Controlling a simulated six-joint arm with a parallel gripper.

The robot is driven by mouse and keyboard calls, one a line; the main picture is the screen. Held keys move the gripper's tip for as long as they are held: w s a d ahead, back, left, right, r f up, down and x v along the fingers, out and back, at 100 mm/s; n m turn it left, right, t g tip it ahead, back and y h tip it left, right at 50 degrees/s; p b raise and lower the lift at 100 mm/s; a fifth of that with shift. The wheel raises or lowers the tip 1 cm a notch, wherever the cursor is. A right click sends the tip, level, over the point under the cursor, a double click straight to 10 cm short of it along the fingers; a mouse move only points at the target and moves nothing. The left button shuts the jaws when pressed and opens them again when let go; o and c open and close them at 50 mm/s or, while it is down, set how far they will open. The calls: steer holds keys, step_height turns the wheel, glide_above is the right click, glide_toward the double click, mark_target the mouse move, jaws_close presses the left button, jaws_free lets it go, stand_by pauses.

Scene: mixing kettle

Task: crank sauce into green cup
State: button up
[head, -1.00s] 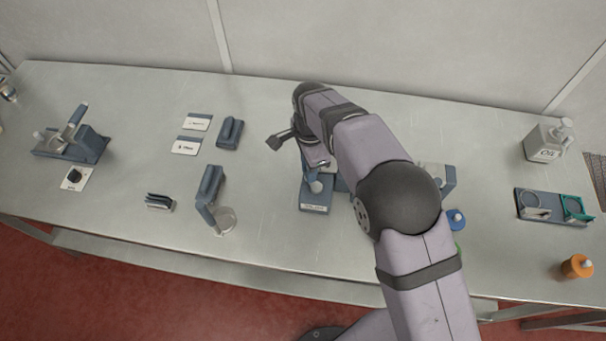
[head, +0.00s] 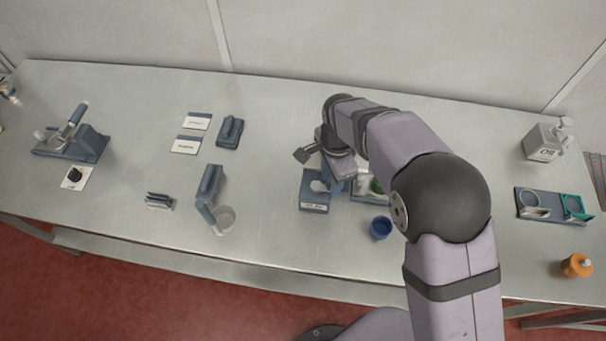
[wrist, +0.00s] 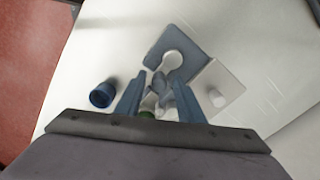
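My gripper (head: 338,172) is over the middle of the table, pointing down. The green cup (head: 376,186) is just right of the gripper, partly hidden by my arm; in the wrist view only a bit of green (wrist: 147,114) shows below the held piece.
A blue cup (head: 380,228) stands in front of the gripper. A grey stand with a white knob (wrist: 217,97) is beside the plate in the wrist view.

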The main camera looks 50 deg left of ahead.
steer(key=shift+r+p, duration=2.5)
steer(key=shift+r, duration=1.05)
steer(key=shift+f, duration=0.1)
